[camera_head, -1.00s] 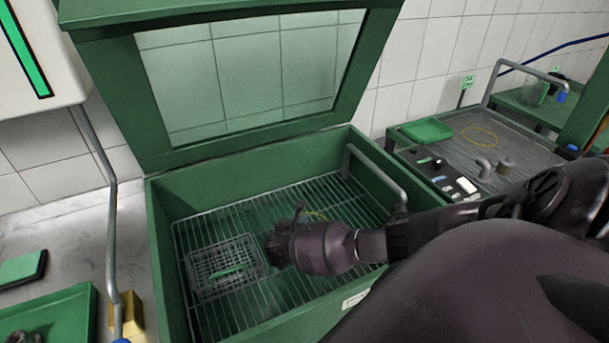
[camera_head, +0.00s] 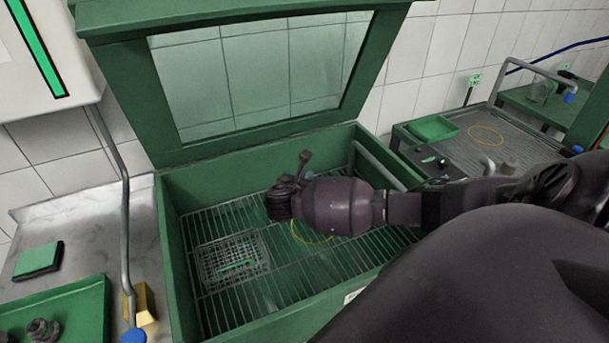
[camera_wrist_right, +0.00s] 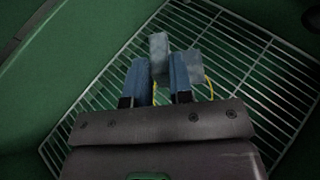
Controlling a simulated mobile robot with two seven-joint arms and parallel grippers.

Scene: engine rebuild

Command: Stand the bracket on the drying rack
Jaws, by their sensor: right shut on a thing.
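My right gripper (camera_wrist_right: 159,85) is shut on a small grey bracket (camera_wrist_right: 158,46), which sticks out past the two blue fingers in the right wrist view. In the head view my right gripper (camera_head: 280,199) is over the wire floor inside the open green washing cabinet (camera_head: 172,235); the bracket is hard to make out there. A ribbed grey rack surface (camera_head: 515,128) with a yellow ring on it is at the right, outside the cabinet. It looks like the drying rack. My left gripper does not show.
A wire basket (camera_head: 232,262) with a green thing in it sits on the cabinet floor, left of my gripper. A second yellow ring (camera_head: 310,233) lies under my right arm. The cabinet's front wall, right wall and grey pipe (camera_head: 375,168) stand close by. A green tray (camera_head: 432,128) is on the rack's left.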

